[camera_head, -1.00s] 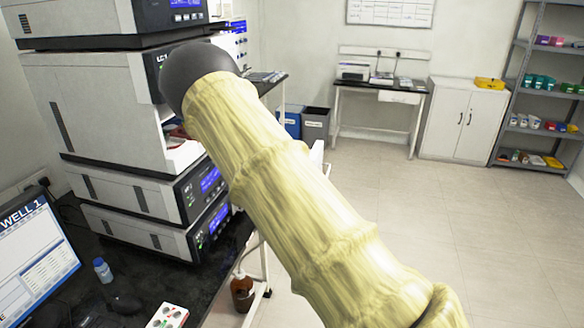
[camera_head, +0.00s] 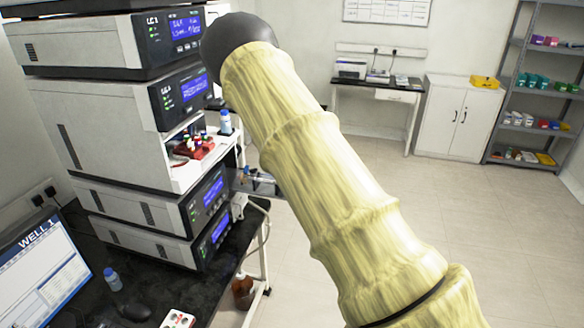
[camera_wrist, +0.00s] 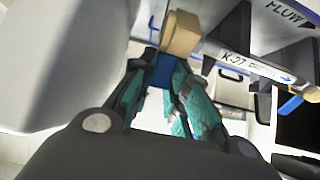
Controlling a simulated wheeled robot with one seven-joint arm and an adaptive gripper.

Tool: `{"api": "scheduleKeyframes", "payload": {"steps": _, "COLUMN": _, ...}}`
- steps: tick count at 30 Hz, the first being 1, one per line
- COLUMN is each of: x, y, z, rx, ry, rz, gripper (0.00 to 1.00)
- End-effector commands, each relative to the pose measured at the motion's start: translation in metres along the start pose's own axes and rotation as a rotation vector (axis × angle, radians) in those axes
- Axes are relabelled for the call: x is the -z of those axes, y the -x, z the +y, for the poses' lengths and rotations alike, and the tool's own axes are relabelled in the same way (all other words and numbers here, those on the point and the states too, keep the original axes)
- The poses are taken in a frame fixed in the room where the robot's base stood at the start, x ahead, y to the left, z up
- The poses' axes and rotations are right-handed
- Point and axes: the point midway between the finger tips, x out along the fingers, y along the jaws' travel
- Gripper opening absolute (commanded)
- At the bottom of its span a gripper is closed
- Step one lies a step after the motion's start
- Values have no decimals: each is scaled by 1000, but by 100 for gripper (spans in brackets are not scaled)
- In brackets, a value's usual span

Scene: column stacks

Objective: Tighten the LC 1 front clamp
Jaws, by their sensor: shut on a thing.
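In the wrist view my gripper (camera_wrist: 165,72), with teal finger pads, is shut on a small piece with a blue part (camera_wrist: 160,73) between the fingers. A tan block (camera_wrist: 180,35) shows just beyond the fingertips. I cannot tell whether this piece is the front clamp. Just right of it is a pale tube (camera_wrist: 255,66) with a label reading K-27 and a blue arrow. In the head view the LC 1 stack (camera_head: 105,100) stands at left, with blue displays. My arm hides much of the space beside it, and I cannot make out the gripper there.
Dark brackets (camera_wrist: 225,65) and a white panel marked FLOW (camera_wrist: 290,15) crowd the fingers. In the head view, red-capped items (camera_head: 190,145) sit in the stack's open bay. A monitor (camera_head: 40,265) and brown bottle (camera_head: 242,290) are nearby. The floor at right is clear.

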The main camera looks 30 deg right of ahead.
Motion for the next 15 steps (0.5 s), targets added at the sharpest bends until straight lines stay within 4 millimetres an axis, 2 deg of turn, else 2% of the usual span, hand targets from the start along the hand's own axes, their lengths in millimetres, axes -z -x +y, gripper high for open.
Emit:
{"api": "scheduleKeyframes", "payload": {"steps": 1, "x": 7, "y": 2, "z": -1, "rx": 0, "ry": 3, "rz": -23, "gripper": 0}}
{"api": "scheduleKeyframes", "payload": {"steps": 15, "x": 7, "y": -14, "z": 0, "rx": 0, "ry": 0, "rz": -288, "gripper": 0}}
